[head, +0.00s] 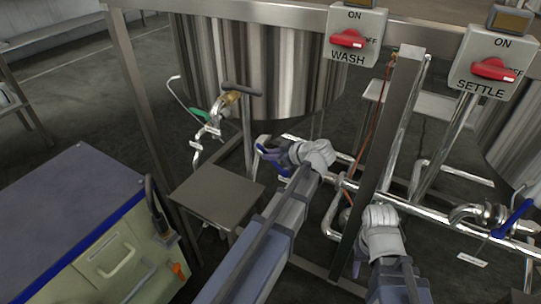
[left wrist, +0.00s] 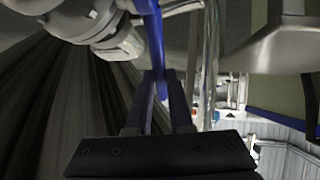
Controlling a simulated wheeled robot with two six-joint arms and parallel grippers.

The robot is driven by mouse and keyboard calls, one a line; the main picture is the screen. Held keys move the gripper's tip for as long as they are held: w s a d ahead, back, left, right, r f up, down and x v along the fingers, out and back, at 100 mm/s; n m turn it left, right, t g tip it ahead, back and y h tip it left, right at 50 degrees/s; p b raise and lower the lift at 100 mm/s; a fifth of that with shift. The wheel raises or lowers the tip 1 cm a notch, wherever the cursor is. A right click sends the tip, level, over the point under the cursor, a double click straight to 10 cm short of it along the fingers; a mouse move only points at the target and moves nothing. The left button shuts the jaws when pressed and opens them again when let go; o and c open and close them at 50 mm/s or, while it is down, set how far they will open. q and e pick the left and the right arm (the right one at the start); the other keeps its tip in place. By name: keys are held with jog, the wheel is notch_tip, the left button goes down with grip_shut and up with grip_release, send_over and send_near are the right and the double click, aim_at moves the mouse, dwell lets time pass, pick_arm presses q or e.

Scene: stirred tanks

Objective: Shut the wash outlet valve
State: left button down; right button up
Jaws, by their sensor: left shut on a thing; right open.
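The wash tank (head: 255,70) stands upper centre, with the WASH switch box (head: 352,40) to its right. Low on the pipework under it is the wash outlet valve's blue lever (head: 264,150). In the left wrist view the lever (left wrist: 152,35) comes down beside the grey valve body (left wrist: 112,32) to between my fingers. My left gripper (head: 276,160) is shut on the lever; its fingers (left wrist: 161,98) show in the left wrist view. Part of the grip is hidden in the head view. My right gripper (head: 358,262) is low in the centre right, open, its fingers mostly hidden.
The settle valve's blue lever (head: 514,216) and SETTLE switch box (head: 489,66) are at right. A steel post (head: 388,140) stands between my arms. A tap with a green handle (head: 200,112), a small step (head: 215,195) and a blue-topped cabinet (head: 65,215) are left.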

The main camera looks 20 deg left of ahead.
pick_arm(q)
jog(key=c, duration=0.8)
grip_release()
jog(key=p+v, duration=0.4)
jog(key=v, duration=0.4)
jog(key=shift+c, duration=0.4)
